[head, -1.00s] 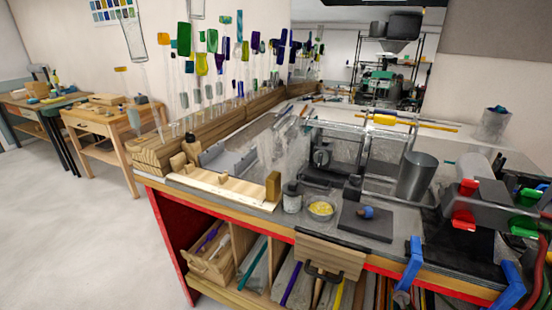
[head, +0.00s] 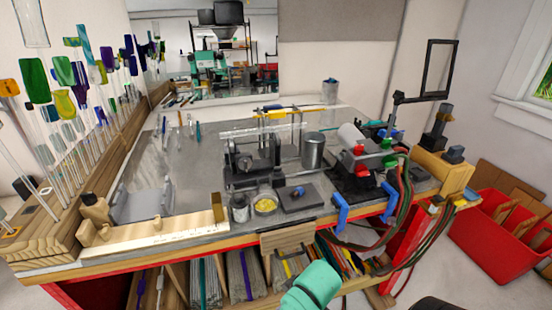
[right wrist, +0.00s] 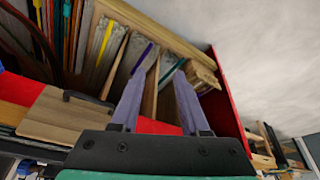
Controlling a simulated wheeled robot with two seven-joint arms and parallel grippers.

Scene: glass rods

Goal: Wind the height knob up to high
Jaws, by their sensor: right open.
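A dark apparatus (head: 252,165) with a round face stands mid-bench in the head view, below a frame carrying glass rods. A small blue knob-like piece (head: 298,192) sits on a dark flat plate (head: 305,203) in front of it. I cannot tell which part is the height knob. My right gripper (right wrist: 158,88) is open in the right wrist view, its two fingers apart with nothing held between them. It faces the shelves under the bench. My left gripper is not in view.
A torch with red, blue and green fittings (head: 372,160) and hoses stands right of the plate. A metal cup (head: 313,152), a dish of yellow bits (head: 265,206) and blue clamps (head: 341,213) crowd the bench. A red crate (head: 497,235) is on the floor at right.

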